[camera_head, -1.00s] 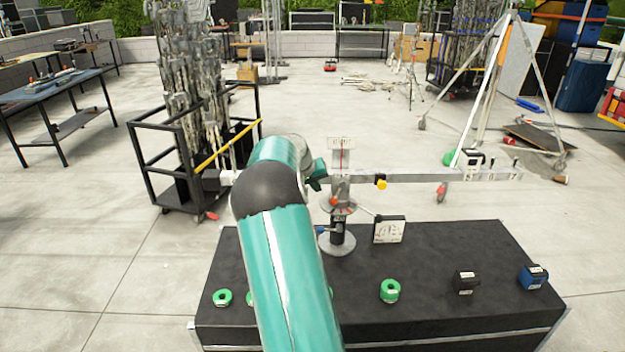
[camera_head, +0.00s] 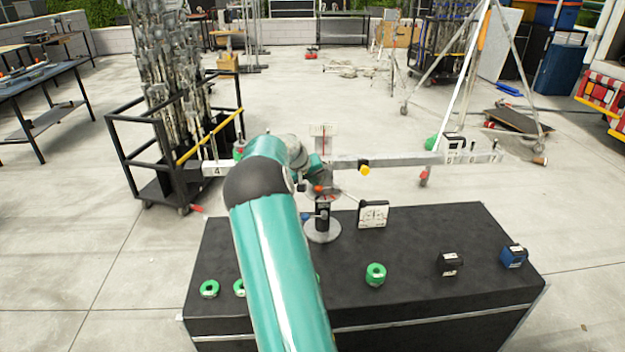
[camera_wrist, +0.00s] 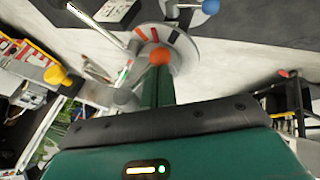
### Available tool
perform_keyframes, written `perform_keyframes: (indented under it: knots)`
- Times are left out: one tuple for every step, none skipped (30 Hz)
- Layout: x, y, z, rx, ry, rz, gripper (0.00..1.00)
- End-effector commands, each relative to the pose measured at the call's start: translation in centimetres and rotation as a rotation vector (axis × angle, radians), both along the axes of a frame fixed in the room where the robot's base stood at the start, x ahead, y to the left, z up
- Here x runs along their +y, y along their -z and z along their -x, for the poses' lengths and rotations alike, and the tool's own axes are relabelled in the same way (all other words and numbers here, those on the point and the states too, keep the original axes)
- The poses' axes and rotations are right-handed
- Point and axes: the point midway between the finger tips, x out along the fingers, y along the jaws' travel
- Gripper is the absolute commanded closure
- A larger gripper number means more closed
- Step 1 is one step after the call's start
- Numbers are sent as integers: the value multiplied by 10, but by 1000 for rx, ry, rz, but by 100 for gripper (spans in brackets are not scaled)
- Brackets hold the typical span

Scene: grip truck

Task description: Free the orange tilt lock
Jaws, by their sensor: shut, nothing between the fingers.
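The orange tilt lock (camera_head: 318,188) is a small orange knob on the grey post head above the black bench. In the wrist view an orange knob (camera_wrist: 160,56) shows right at the tip of my gripper (camera_wrist: 158,76). My gripper is shut with nothing held; whether it touches the knob I cannot tell. In the head view my teal arm hides much of the gripper beside the post. The long grey beam (camera_head: 410,160) runs right from the post and carries a yellow knob (camera_head: 363,170). A blue ball knob (camera_wrist: 210,6) sits on a lever beside the post.
The black bench (camera_head: 420,240) holds several green rings (camera_head: 376,274), a black block (camera_head: 450,264), a blue block (camera_head: 514,256) and a dial gauge (camera_head: 373,214). A black cart (camera_head: 155,190) stands left. A tripod (camera_head: 465,80) stands behind right. Open floor lies between.

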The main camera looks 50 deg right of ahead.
Motion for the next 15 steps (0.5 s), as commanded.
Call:
perform_keyframes:
  knots:
    - [1,3,-1,30,-4,23,100]
    - [1,4,-1,47,-5,38,100]
    - [0,6,0,72,-5,59,100]
    - [0,6,0,88,-6,74,100]
    - [-1,7,1,105,-5,89,100]
    - [-1,8,1,123,-4,105,100]
    - [-2,8,2,135,-3,117,100]
    - [-3,9,3,144,-3,125,100]
    - [-3,10,4,153,-3,135,100]
    - [-5,11,6,156,-2,137,100]
    - [-6,12,7,154,0,136,100]
    - [-6,12,7,152,0,134,100]
    - [-6,12,7,152,-1,135,100]
    - [-6,12,7,152,-1,135,100]
    - [-6,12,7,151,-1,134,100]
